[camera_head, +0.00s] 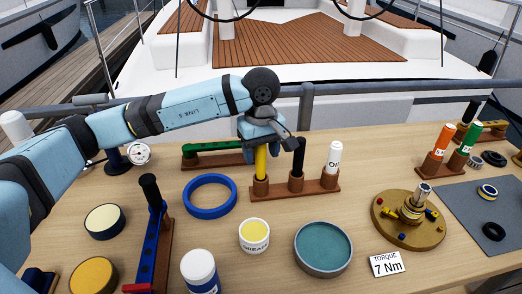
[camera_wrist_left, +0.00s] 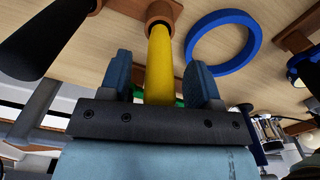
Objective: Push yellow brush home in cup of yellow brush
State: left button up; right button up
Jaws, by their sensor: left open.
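The yellow brush (camera_head: 261,163) stands upright in its brown cup (camera_head: 260,187), at the left end of a brown rack in the head view. In the left wrist view the yellow brush (camera_wrist_left: 160,62) runs from the cup (camera_wrist_left: 159,14) back between my fingers. My left gripper (camera_head: 262,140) is over the top of the brush. In the left wrist view its two blue fingers (camera_wrist_left: 160,82) stand on either side of the brush, open, with gaps beside it. How deep the brush sits is hidden inside the cup. My right gripper is not in view.
A black-handled brush (camera_head: 298,158) and a white oil tube (camera_head: 334,157) stand in the same rack, close right of my gripper. A blue ring (camera_head: 209,196) lies to the left. A grease tin (camera_head: 254,235) and a teal-topped round tin (camera_head: 323,248) stand in front.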

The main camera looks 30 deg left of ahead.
pick_arm(q)
jog(key=shift+f, duration=0.25)
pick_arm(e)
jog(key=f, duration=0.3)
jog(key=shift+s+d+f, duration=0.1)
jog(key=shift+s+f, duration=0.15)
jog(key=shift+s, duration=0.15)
pick_arm(q)
notch_tip(320, 180, up, 14)
jog(key=p, duration=0.1)
jog(key=shift+r, duration=0.15)
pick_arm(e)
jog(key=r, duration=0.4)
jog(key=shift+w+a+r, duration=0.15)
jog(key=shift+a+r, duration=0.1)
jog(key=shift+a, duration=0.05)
